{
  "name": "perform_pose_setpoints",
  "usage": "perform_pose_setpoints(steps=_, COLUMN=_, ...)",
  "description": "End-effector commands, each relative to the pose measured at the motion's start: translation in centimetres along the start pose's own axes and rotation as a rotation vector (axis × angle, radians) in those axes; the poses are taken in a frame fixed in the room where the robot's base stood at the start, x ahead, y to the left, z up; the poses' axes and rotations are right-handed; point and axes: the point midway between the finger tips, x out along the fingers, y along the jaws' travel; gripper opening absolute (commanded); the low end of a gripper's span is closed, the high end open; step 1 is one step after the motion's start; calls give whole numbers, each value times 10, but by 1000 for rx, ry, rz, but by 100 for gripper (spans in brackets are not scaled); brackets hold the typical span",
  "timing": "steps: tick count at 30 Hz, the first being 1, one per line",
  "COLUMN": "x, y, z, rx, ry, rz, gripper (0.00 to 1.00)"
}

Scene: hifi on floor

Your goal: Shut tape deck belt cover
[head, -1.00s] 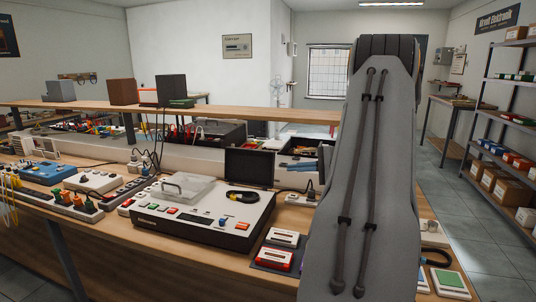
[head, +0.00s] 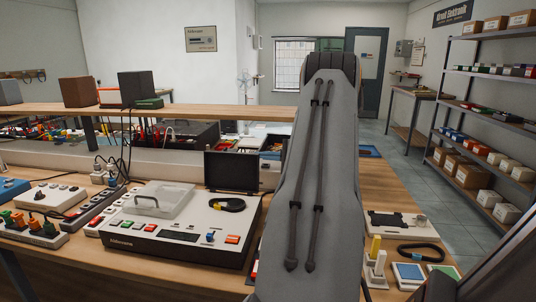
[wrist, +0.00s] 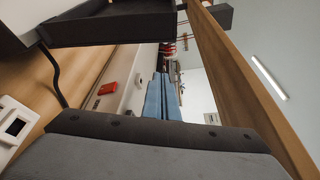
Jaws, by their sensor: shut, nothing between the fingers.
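The tape deck (head: 180,245) is a white-topped box with a dark side on the bench, left of my arm in the head view. Its dark belt cover (head: 231,171) stands open and upright at the deck's back right. A black coiled belt (head: 228,205) lies on the deck top in front of the cover. In the wrist view a dark panel, apparently the cover (wrist: 110,25), spans the upper left. In the head view my arm hides the gripper.
A wooden shelf (head: 200,112) runs along behind the deck. A black bin (head: 271,147) stands right of the cover. Small boxes and a cable (head: 420,250) lie to the right of my arm.

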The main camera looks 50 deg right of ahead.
Motion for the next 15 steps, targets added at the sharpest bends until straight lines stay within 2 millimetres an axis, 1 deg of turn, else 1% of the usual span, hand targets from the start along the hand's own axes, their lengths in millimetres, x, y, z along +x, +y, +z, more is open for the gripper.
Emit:
perform_pose_setpoints(steps=1, x=10, y=-1, z=2, rx=0, ry=-3, rz=1, gripper=0)
perform_pose_setpoints(steps=7, x=44, y=0, z=3, rx=1, ry=-4, rz=1, gripper=0)
perform_pose_setpoints(steps=9, x=38, y=-3, z=13, rx=2, ry=-3, rz=1, gripper=0)
perform_pose_setpoints(steps=12, x=34, y=-2, z=25, rx=2, ry=-3, rz=2, gripper=0)
perform_pose_setpoints(steps=15, x=32, y=-1, z=34, rx=1, ry=-4, rz=2, gripper=0)
